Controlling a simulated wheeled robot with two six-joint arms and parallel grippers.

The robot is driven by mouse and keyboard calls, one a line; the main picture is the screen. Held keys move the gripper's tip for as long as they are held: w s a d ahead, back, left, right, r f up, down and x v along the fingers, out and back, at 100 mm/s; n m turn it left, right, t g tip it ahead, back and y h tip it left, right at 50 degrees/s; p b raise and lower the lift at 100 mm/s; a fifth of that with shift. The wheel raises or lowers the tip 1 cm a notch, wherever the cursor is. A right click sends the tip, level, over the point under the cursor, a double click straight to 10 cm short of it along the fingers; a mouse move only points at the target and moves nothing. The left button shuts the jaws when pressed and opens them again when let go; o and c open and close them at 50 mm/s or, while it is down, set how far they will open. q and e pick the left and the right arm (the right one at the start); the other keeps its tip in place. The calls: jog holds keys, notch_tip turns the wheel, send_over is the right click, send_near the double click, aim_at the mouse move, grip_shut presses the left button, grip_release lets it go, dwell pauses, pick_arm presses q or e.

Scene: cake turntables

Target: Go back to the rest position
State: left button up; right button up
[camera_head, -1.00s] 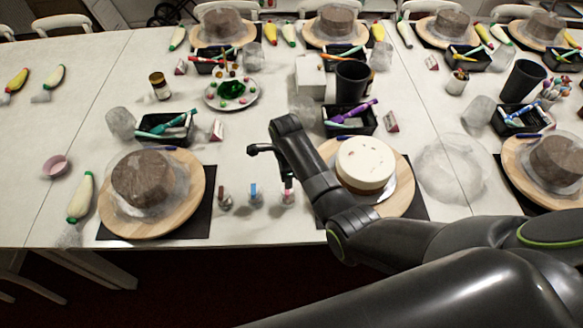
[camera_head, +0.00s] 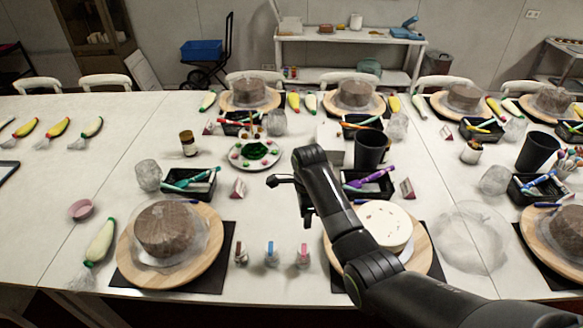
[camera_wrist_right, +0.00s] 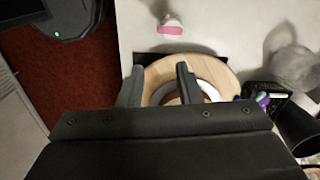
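My right gripper (camera_head: 290,198) is above the table, left of and beyond the white cake (camera_head: 386,224) in the head view. Its two fingers are apart with nothing between them; this also shows in the right wrist view (camera_wrist_right: 158,84). The white cake stands on a round wooden turntable (camera_head: 423,262), partly hidden by my right arm. In the wrist view the wooden turntable (camera_wrist_right: 219,73) shows behind the fingers. My left gripper is not in view.
A brown cake (camera_head: 165,228) on another turntable stands at the left front. Small piping tips (camera_head: 272,254) stand between the turntables. A black cup (camera_head: 369,150) and a black tool tray (camera_head: 368,186) are near my right arm.

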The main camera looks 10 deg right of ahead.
jog(key=s+d+f+n+t, duration=0.1)
jog(key=s+d+f+n, duration=0.35)
jog(key=s, duration=0.45)
jog(key=s+d+f+n+t, duration=0.1)
jog(key=s+d+f+n, duration=0.3)
jog(key=s+d, duration=0.3)
jog(key=s+d+r+n+t+h, duration=0.1)
jog(key=s+d+r+n, duration=0.15)
jog(key=s, duration=0.45)
jog(key=s+d+r+n, duration=0.1)
jog(key=s+r+n, duration=0.25)
jog(key=s, duration=0.45)
jog(key=s+d+r+n+t+h, duration=0.1)
jog(key=s+r+n, duration=0.1)
jog(key=s+n, duration=0.35)
notch_tip(320, 180, down, 34)
jog(key=s+d+m+g+b, duration=0.1)
jog(key=s+d+m+b, duration=0.1)
jog(key=b, duration=0.6)
jog(key=s+f+b, duration=0.3)
jog(key=s+f, duration=0.4)
jog(key=f, duration=0.4)
jog(key=s+a+f+g+y+b, duration=0.1)
jog(key=s+f+b, duration=0.2)
jog(key=s+f, duration=0.4)
notch_tip(320, 180, down, 4)
jog(key=shift+s+a+r+g+b, duration=0.15)
jog(key=shift+a+g+b, duration=0.1)
jog(key=shift+g+b, duration=0.05)
